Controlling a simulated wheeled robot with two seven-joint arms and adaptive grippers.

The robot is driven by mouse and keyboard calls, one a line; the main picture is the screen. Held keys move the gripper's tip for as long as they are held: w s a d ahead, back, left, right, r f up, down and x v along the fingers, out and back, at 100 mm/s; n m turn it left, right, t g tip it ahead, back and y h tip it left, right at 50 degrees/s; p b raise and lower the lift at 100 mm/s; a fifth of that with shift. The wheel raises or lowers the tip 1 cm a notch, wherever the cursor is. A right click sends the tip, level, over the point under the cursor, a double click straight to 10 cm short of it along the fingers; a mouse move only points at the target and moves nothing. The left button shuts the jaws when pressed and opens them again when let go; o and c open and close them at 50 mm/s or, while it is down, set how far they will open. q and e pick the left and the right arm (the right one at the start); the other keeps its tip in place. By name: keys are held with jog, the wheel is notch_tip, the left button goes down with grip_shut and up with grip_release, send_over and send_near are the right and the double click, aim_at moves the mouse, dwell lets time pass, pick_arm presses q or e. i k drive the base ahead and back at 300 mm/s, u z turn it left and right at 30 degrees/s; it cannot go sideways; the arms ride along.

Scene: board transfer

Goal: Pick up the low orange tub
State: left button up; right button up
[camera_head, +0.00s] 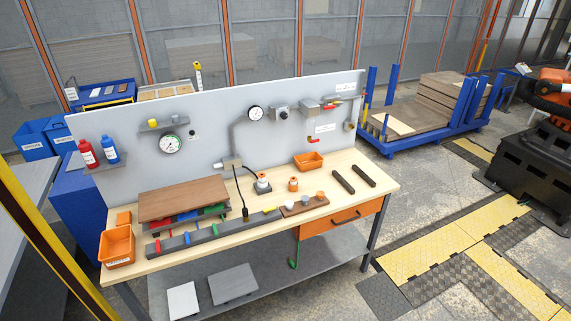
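Two orange tubs stand on the light wooden workbench (362,200). The low orange tub (308,162) looks like the shallower one, near the back of the bench, right of its middle and close to the grey back panel (205,148). It is upright and its top is unobstructed. The other orange tub (117,247) is taller, with a white label, and stands at the front left corner. Neither of my grippers is in view.
A brown board (184,198) lies over coloured parts at the left. Small orange-and-white items (293,184), a wooden block with small cups (304,205) and two dark bars (364,175) lie near the low tub.

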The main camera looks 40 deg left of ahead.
aim_at(307, 162)
jog(key=u, duration=0.6)
jog(key=i, duration=0.6)
jog(key=u, duration=0.3)
